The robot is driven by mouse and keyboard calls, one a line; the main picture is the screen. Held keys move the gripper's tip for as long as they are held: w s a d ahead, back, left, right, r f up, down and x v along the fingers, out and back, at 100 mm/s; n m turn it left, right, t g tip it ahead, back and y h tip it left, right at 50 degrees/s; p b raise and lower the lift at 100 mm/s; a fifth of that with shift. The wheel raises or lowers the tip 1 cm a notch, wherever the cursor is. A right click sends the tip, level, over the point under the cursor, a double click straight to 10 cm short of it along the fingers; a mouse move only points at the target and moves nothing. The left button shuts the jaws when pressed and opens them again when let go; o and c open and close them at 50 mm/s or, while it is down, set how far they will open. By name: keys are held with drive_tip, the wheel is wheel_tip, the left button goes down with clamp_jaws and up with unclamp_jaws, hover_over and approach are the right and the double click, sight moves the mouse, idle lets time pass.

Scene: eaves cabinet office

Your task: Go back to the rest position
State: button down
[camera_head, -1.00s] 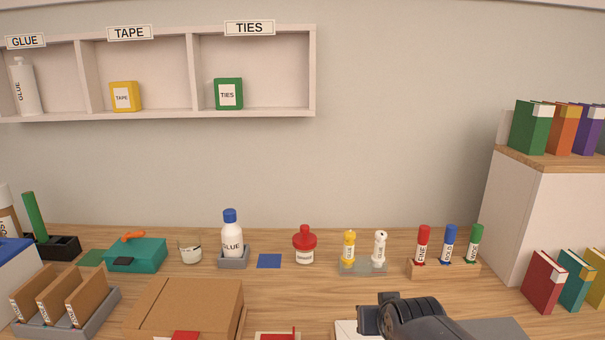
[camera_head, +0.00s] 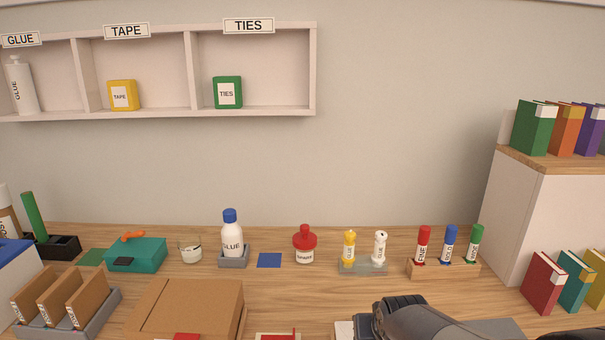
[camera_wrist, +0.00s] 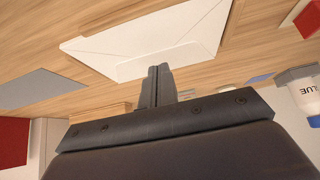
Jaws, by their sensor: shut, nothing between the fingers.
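My gripper (camera_wrist: 157,85) shows in the wrist view with its two narrow fingers pressed together and nothing between them. Beyond the fingertips a white envelope (camera_wrist: 150,40) lies on the wooden desk, apart from them as far as I can see. In the head view only my dark arm shows at the bottom, right of centre; the fingers are out of sight there. The arm hides part of a white item (camera_head: 344,330) at the bottom edge.
A cardboard box (camera_head: 188,308) and a file tray (camera_head: 72,318) stand at front left. A glue bottle (camera_head: 232,236), a red-capped jar (camera_head: 305,248) and a marker stand (camera_head: 443,270) line the back. A white cabinet (camera_head: 550,200) bounds the right. The air above the desk is clear.

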drive_tip(key=shift+w+r+g+p, duration=0.4)
drive_tip(key=shift+r+g+p, duration=0.4)
drive_tip(key=shift+p, duration=1.25)
drive_tip(key=shift+w+g+p, duration=0.2)
drive_tip(key=shift+g+p, duration=0.3)
drive_tip(key=shift+p, duration=0.35)
drive_tip(key=shift+f, duration=0.15)
